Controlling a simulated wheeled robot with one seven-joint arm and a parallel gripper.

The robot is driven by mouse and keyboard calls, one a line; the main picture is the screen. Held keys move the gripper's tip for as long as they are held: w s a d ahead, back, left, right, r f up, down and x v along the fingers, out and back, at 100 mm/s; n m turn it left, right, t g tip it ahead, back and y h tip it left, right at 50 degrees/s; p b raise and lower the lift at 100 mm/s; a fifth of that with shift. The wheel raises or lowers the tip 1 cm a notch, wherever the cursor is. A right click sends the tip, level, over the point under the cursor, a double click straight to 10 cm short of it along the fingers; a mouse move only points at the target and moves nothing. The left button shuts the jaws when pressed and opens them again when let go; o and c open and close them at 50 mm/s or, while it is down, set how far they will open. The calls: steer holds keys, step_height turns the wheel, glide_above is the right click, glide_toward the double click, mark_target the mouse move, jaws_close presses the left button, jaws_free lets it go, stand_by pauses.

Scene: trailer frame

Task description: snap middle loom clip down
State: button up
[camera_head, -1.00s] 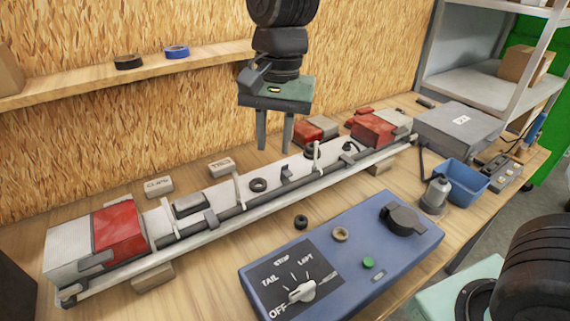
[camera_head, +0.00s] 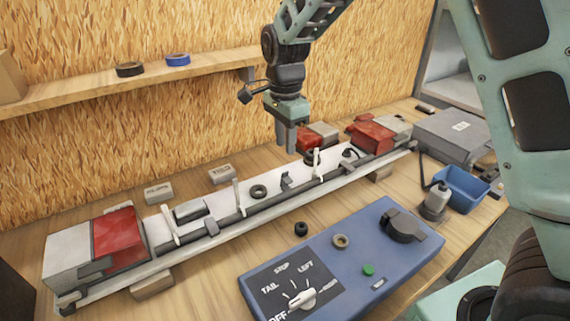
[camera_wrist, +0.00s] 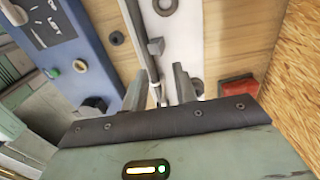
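The middle loom clip (camera_head: 239,197) is a thin white strap standing upright at the dark loom (camera_head: 262,203) on the white trailer beam. Two similar white clips stand upright, one at the left (camera_head: 170,225) and one at the right (camera_head: 316,163). My gripper (camera_head: 287,146) points down above the beam's far side, right of the middle clip and near the right clip, apart from both. In the wrist view, its two fingers (camera_wrist: 159,88) are spread with a gap over the beam and loom. I see nothing held. The fingers partly hide what lies beneath them.
A blue switch box (camera_head: 335,262) lies in front of the beam. Red-and-white lamps sit at the left (camera_head: 118,235) and right (camera_head: 370,137) ends. A black ring (camera_head: 258,191) lies on the beam. A blue bin (camera_head: 464,187) stands at the right. My arm covers the right side.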

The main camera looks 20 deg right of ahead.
mark_target(287, 182)
step_height(287, 182, down, 8)
steer(key=shift+p, duration=0.55)
jaws_close()
